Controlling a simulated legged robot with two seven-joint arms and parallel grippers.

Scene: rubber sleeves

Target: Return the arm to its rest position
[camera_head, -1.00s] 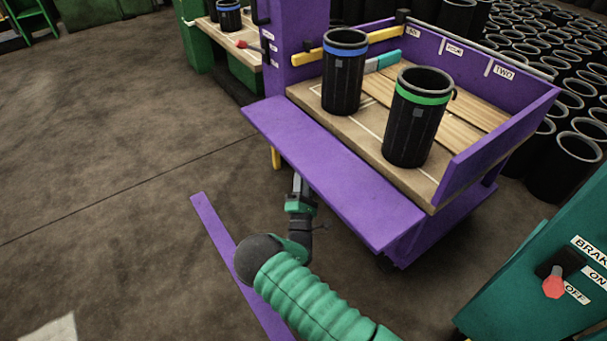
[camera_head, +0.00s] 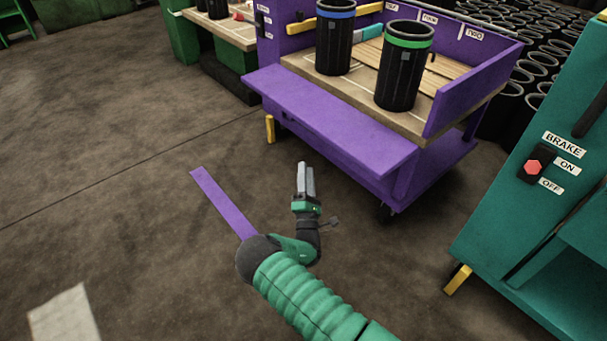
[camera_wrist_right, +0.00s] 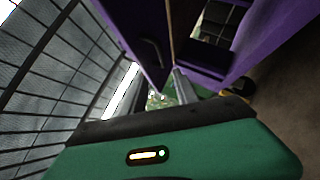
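My right arm (camera_head: 300,295), with a green ribbed sleeve, reaches up from the bottom of the head view. Its gripper (camera_head: 306,178) is over bare floor in front of the purple cart (camera_head: 330,120), apart from it. The two grey fingers lie close together with nothing seen between them. In the right wrist view the fingers (camera_wrist_right: 184,88) also look close together and empty, with purple cart panels beyond. My left gripper is in neither view.
Two black cylinders, one blue-banded (camera_head: 335,40) and one green-banded (camera_head: 404,70), stand on the cart. A teal cabinet (camera_head: 540,115) with a red-knobbed brake switch (camera_head: 533,167) stands at right. Floor at left is clear except a purple strip (camera_head: 222,202) and pale patch (camera_head: 65,318).

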